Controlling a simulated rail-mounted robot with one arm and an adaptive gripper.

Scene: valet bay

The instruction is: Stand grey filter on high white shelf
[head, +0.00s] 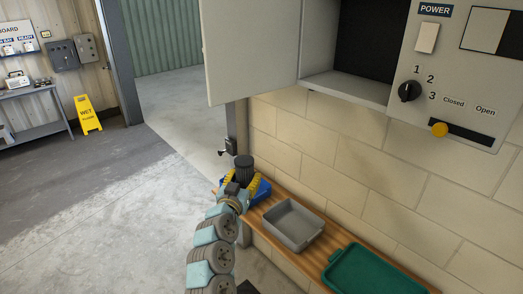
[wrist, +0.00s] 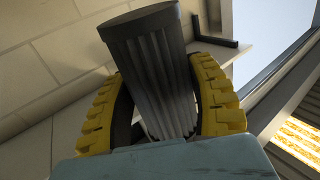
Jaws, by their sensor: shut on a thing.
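The grey filter (head: 244,166) is a dark, ribbed cylinder. My gripper (head: 240,183), with yellow ridged fingers, is shut on it above the left end of a wooden bench. In the head view the filter stands upright above the fingers. The wrist view also shows the filter (wrist: 160,75) between the two yellow fingers, its flat dark end toward the top of the picture. An open pale cabinet has a light inner ledge (head: 346,88) at upper right, well above the bench. I cannot tell whether this ledge is the high white shelf.
The cabinet's open door (head: 250,50) hangs out over the floor. A blue bin (head: 264,190) sits just behind my gripper. A grey tray (head: 312,236) and a green tray (head: 372,274) lie on the wooden bench (head: 330,241). A block wall (head: 350,150) backs the bench.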

